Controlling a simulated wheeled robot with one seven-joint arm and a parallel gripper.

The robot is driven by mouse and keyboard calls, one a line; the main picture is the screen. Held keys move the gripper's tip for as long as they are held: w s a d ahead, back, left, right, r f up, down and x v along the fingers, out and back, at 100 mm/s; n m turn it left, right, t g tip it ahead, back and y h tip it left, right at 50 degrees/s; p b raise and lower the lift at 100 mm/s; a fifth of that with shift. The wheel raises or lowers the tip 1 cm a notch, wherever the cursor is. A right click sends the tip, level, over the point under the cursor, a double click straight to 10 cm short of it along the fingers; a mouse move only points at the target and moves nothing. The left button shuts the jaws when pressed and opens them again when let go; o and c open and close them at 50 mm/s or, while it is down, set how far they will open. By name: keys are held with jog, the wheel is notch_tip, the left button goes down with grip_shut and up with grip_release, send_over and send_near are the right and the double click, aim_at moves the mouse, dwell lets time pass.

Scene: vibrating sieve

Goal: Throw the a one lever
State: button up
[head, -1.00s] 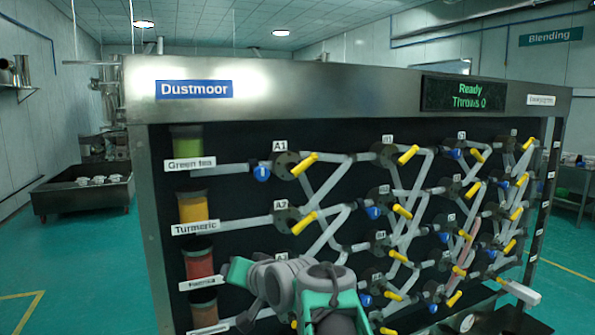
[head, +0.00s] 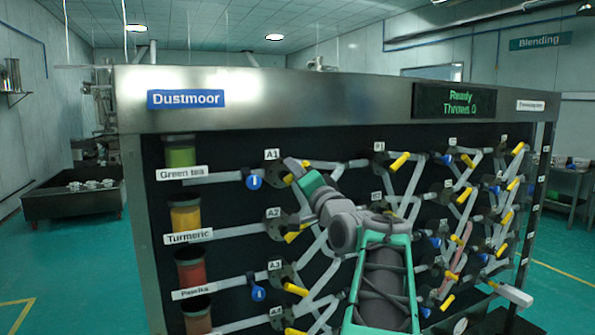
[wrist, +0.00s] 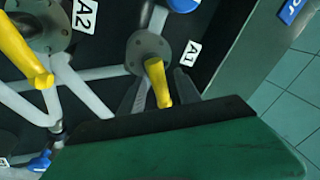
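The A1 lever is a yellow handle on a round grey hub, beside the A1 label (head: 272,154), at the upper left of the panel. In the head view my gripper (head: 291,166) covers much of it. In the wrist view the yellow A1 lever (wrist: 157,82) points toward the camera. My gripper (wrist: 158,92) is open, with one grey finger on each side of this lever and gaps visible. Whether a finger touches it I cannot tell. The display (head: 455,102) reads Ready, Throws 0.
The A2 lever (wrist: 22,55) is close by in the wrist view. More yellow levers, grey pipes and blue valves fill the panel. Jars of green tea (head: 181,155), turmeric (head: 186,218) and paprika (head: 191,269) stand at its left. A steel trough (head: 75,205) is on the left floor.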

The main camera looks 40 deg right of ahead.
jog(key=shift+c, duration=0.4)
grip_shut()
